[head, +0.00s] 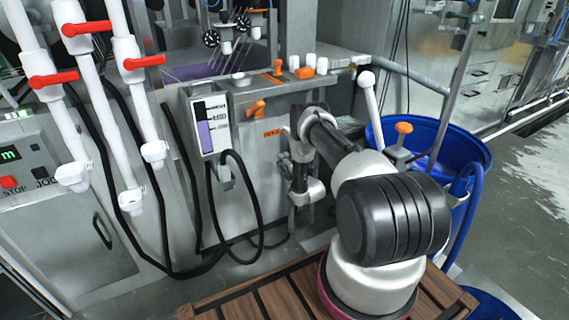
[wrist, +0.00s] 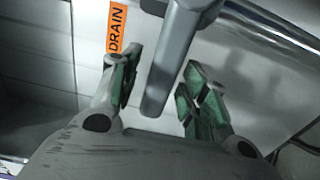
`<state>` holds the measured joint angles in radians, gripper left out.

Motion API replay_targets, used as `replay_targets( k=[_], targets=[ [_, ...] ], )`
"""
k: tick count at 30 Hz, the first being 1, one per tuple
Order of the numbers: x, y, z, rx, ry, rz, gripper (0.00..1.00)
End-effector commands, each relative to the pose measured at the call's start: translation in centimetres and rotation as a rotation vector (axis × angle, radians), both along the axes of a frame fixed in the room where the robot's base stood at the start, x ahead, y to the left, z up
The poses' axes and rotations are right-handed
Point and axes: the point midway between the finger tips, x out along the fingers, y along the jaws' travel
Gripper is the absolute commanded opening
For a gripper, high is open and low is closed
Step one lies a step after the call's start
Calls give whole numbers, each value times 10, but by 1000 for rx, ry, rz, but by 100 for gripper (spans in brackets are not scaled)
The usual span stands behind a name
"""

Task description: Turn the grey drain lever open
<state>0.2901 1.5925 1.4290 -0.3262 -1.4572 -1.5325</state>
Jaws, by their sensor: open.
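The grey drain lever (wrist: 172,68) hangs down from the top middle of the wrist view, a smooth grey bar tilted slightly. My gripper (wrist: 160,75) is open, with green-padded fingers on either side of the lever's lower part. Gaps show between the lever and both fingers, so I see no grip on it. An orange DRAIN label (wrist: 118,27) is on the pale panel left of the lever. In the head view a small orange label (head: 271,133) shows beside my arm. The lever is not clear there, with my arm in front of that area.
White pipes with red valve handles (head: 54,79) stand at the left. A purple-scaled gauge (head: 208,122) with black hoses is on the machine front. A blue tub (head: 432,135) stands right of my arm. A wooden slatted platform (head: 257,301) lies below.

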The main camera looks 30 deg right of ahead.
Motion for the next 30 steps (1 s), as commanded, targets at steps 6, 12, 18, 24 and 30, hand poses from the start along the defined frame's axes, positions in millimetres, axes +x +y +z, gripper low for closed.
replay_targets(
  k=[6, 12, 18, 24, 30],
  targets=[
    [0, 0, 0, 0, 0, 0, 37],
    [0, 0, 0, 0, 0, 0, 1],
    [0, 0, 0, -1, 1, 0, 0],
    [0, 0, -3, -31, 0, 0, 0],
    [-1, -1, -12, -131, -3, 0, 0]
  ],
)
